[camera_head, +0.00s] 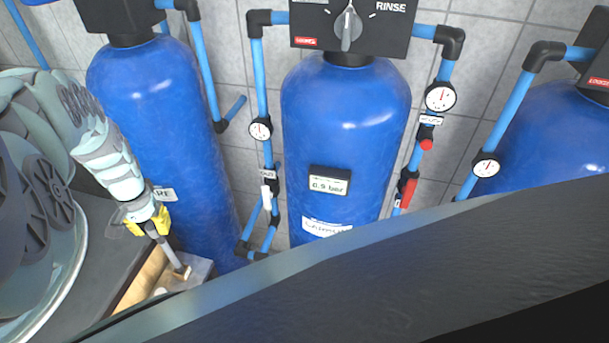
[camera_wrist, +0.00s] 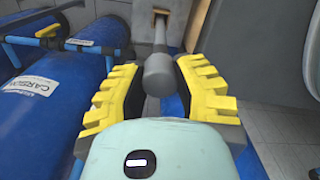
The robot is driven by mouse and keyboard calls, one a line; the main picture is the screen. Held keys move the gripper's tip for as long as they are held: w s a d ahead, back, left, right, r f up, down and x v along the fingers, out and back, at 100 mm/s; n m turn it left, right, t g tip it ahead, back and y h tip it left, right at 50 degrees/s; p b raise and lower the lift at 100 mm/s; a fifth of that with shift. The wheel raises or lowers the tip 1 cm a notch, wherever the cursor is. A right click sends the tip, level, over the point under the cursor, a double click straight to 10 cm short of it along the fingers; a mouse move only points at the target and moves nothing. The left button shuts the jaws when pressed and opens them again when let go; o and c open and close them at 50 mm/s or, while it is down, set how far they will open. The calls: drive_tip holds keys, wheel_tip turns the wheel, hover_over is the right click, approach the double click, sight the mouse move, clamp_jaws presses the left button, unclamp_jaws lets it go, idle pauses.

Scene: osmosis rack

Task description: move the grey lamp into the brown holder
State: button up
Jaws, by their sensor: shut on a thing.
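The grey lamp (camera_wrist: 158,72) is a rod with a thicker rounded near end; in the wrist view this end lies between the yellow fingers of my gripper (camera_wrist: 163,92). In the head view my gripper (camera_head: 148,222) points down and is shut on the lamp (camera_head: 165,250), which slants down to the right. The brown holder (camera_wrist: 161,12) shows at the top of the wrist view, at the lamp's far end. In the head view that far end is at a small grey block with a brown patch. I cannot tell whether the tip is inside or only over it.
A dark bench top (camera_head: 100,245) with a light wooden edge lies at the lower left. Blue tanks (camera_head: 345,120) with pipes and gauges (camera_head: 440,97) stand along the tiled wall. A large dark surface fills the lower right of the head view.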

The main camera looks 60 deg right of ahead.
drive_tip(key=shift+f, duration=0.65)
drive_tip(key=shift+b, duration=0.3)
drive_tip(key=b, duration=0.6)
hover_over(177, 264)
drive_tip(key=w, duration=0.1)
drive_tip(key=shift+f, duration=3.5)
drive_tip(key=shift+f+b, duration=2.95)
drive_tip(key=shift+f, duration=0.55)
drive_tip(key=shift+f, duration=0.15)
drive_tip(key=shift+f+b, duration=1.2)
drive_tip(key=shift+b, duration=0.05)
drive_tip(key=o, duration=1.4)
